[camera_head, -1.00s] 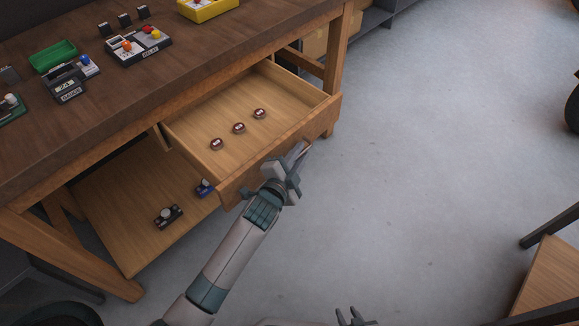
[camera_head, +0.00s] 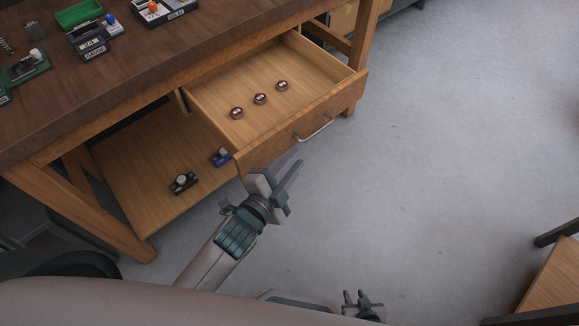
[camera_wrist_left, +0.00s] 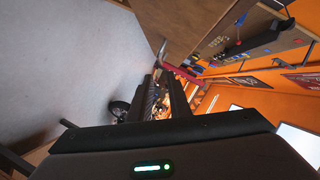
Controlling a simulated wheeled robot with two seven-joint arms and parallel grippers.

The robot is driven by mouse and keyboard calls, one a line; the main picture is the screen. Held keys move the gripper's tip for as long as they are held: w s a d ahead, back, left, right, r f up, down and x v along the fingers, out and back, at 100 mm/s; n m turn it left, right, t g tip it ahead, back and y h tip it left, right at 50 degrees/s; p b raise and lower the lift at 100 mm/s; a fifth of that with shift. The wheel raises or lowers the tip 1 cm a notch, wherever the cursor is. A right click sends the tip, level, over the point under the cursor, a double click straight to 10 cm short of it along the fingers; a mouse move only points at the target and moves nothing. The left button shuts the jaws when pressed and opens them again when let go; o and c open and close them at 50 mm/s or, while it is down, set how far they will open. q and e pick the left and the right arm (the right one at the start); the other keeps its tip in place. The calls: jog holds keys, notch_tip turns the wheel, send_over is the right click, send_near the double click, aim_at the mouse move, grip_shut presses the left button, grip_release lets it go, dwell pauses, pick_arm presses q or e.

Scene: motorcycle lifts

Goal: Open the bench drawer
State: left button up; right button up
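The bench drawer (camera_head: 265,150) is pulled out from the wooden bench, with its inside in full view. Its metal handle (camera_head: 315,129) is on the drawer front, and nothing holds it. My left gripper (camera_head: 292,166) is below and left of the handle, clear of the drawer front. Its two fingers look a little apart and empty. In the left wrist view, its dark fingers (camera_wrist_left: 158,92) show near the middle. My right gripper (camera_head: 356,298) is low at the bottom of the head view, away from the bench, fingers apart and empty.
Three small dark red round parts (camera_head: 260,99) lie in the drawer. A lower shelf (camera_head: 140,190) holds small devices, one of them black (camera_head: 183,182).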

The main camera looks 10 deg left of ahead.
pick_arm(q)
jog(key=shift+v, duration=0.9)
jog(key=s+a+f+n+g+y, duration=0.1)
jog(key=s+a+f+n+g, duration=0.15)
jog(key=f, duration=1.05)
jog(key=s+a+f+n+g+y, duration=0.15)
jog(key=f+n, duration=0.25)
jog(key=f, duration=1)
jog(key=s+a+f+n+g, duration=0.2)
jog(key=s+f+n, duration=0.1)
jog(key=s+f, duration=0.4)
jog(key=s+a+f+n+g, duration=0.2)
jog(key=s+a+f+n, duration=0.1)
jog(key=s+f, duration=0.5)
notch_tip(320, 180, down, 3)
jog(key=shift+a+f+y, duration=0.1)
jog(key=shift+a+y, duration=0.15)
jog(key=shift+y, duration=0.1)
jog(key=shift+w, duration=0.1)
dwell(2.3)
